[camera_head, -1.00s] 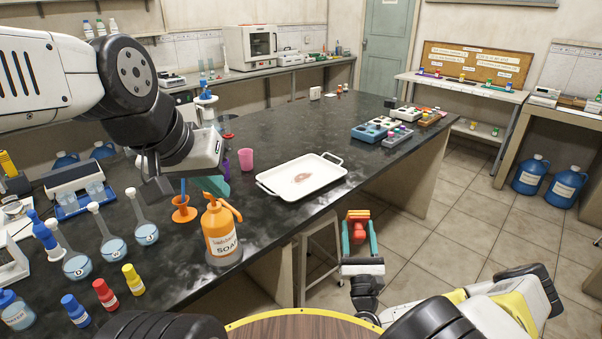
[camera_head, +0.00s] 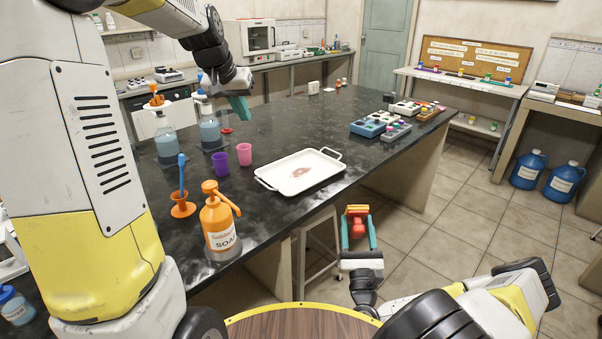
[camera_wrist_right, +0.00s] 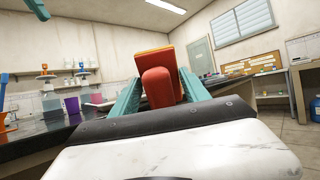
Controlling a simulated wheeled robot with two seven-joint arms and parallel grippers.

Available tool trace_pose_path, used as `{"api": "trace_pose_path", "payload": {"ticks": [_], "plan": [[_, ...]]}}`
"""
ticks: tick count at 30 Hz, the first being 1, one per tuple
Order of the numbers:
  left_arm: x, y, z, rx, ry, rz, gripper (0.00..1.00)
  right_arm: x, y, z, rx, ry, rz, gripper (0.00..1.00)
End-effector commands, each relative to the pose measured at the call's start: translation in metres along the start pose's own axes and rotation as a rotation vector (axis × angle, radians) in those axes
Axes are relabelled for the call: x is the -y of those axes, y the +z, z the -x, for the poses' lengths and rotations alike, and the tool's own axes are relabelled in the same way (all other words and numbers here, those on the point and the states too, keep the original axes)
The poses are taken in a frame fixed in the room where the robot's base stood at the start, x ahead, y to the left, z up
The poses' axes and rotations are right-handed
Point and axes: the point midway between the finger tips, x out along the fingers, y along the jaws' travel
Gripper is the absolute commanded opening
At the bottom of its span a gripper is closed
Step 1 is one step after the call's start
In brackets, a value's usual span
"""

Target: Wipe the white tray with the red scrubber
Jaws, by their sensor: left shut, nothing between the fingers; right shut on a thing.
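The white tray (camera_head: 272,183) lies on the dark bench, with a reddish-brown stain (camera_head: 299,172) on its floor. The red scrubber (camera_head: 358,222) is held between the teal fingers of my right gripper (camera_head: 358,232), in front of the bench and to the right of the tray, off the bench top. In the right wrist view the scrubber (camera_wrist_right: 158,85) shows upright between the fingers, with an orange-red top. My left gripper (camera_head: 240,107) is over the far left part of the bench, shut and empty, behind and left of the tray.
An orange soap bottle (camera_head: 218,228) stands left of the tray at the bench's front edge. Purple (camera_head: 220,164) and pink (camera_head: 244,154) cups stand behind it. Racks of small bottles (camera_head: 380,128) are at the right. A stool (camera_head: 318,250) stands below the front edge.

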Motion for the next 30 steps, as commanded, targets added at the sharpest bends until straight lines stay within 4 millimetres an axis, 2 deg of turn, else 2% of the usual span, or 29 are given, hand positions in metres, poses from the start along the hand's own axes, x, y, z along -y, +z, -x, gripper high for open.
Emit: {"api": "trace_pose_path", "payload": {"ticks": [1, 5, 9, 15, 18, 22, 30], "plan": [[0.005, -0.012, -0.021, 0.008, -0.003, -0.006, 0.00, 0.000, 0.000, 0.000, 0.000, 0.000, 0.000, 0.22], [0.017, -0.040, -0.069, 0.016, -0.010, -0.026, 0.00, 0.000, 0.000, 0.000, 0.000, 0.000, 0.000, 0.22], [0.029, -0.062, -0.125, 0.023, -0.020, -0.052, 0.00, 0.000, 0.000, 0.000, 0.000, 0.000, 0.000, 0.22], [0.043, -0.079, -0.203, 0.032, -0.032, -0.089, 0.00, 0.000, 0.000, 0.000, 0.000, 0.000, 0.000, 0.22], [0.047, -0.082, -0.233, 0.036, -0.036, -0.103, 0.00, 0.000, 0.000, 0.000, 0.000, 0.000, 0.000, 0.22], [0.051, -0.083, -0.258, 0.038, -0.039, -0.116, 0.00, 0.000, 0.000, 0.000, 0.000, 0.000, 0.000, 0.22], [0.053, -0.079, -0.275, 0.039, -0.041, -0.123, 0.00, 0.000, 0.000, 0.000, 0.000, 0.000, 0.000, 0.22]]}}
